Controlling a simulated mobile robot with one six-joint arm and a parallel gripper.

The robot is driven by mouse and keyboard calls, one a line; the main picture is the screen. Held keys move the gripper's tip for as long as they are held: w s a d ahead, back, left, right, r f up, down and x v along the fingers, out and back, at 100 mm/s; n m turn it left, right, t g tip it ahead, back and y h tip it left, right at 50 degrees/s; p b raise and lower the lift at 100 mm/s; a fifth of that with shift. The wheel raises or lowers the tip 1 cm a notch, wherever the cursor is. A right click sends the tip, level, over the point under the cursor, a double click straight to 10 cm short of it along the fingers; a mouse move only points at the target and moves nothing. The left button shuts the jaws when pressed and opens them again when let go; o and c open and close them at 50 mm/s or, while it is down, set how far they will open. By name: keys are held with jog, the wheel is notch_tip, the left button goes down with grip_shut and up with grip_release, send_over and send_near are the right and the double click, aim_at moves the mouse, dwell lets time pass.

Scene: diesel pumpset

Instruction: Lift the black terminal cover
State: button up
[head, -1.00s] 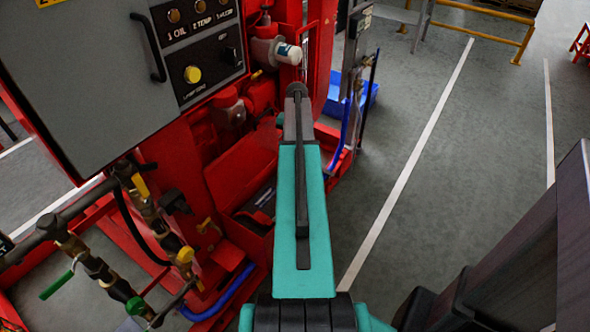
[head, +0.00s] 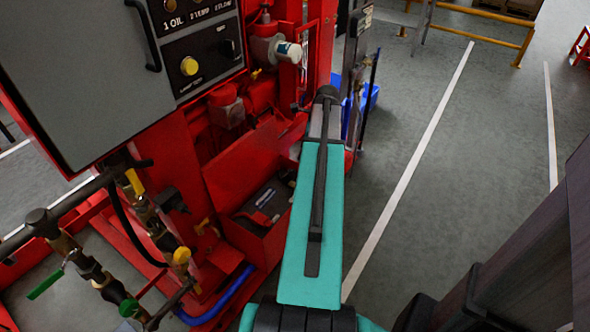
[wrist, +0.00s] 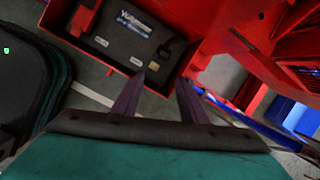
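A dark battery (wrist: 125,38) with white lettering sits in a red tray (wrist: 185,12) in the wrist view. A small black piece (wrist: 172,52) at its right end looks like the black terminal cover; its edges blend into the dark battery top. A red terminal cover (wrist: 82,18) is at the opposite end. My gripper (wrist: 165,80) is open and empty, its two fingers apart below the tray's near wall in the picture, not touching the cover. In the head view the battery (head: 268,196) shows in its red box, but the gripper itself is hidden.
The grey control cabinet (head: 85,75) and pipes with valves (head: 95,275) stand left of my arm. The red tray walls enclose the battery. A blue bin (head: 368,97) is behind. Open grey floor lies to the right.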

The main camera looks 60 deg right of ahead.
aim_at(290, 174)
jog(key=m, duration=0.2)
jog(key=s+r+m+t, duration=0.1)
jog(key=m, duration=0.2)
jog(key=shift+s+r+b, duration=0.1)
jog(key=shift+s+b, duration=0.1)
jog(key=shift+b, duration=0.2)
jog(key=b+x, duration=0.1)
jog(key=x, duration=1.3)
jog(key=shift+s+b, duration=0.15)
jog(key=shift+b, duration=0.25)
grip_shut()
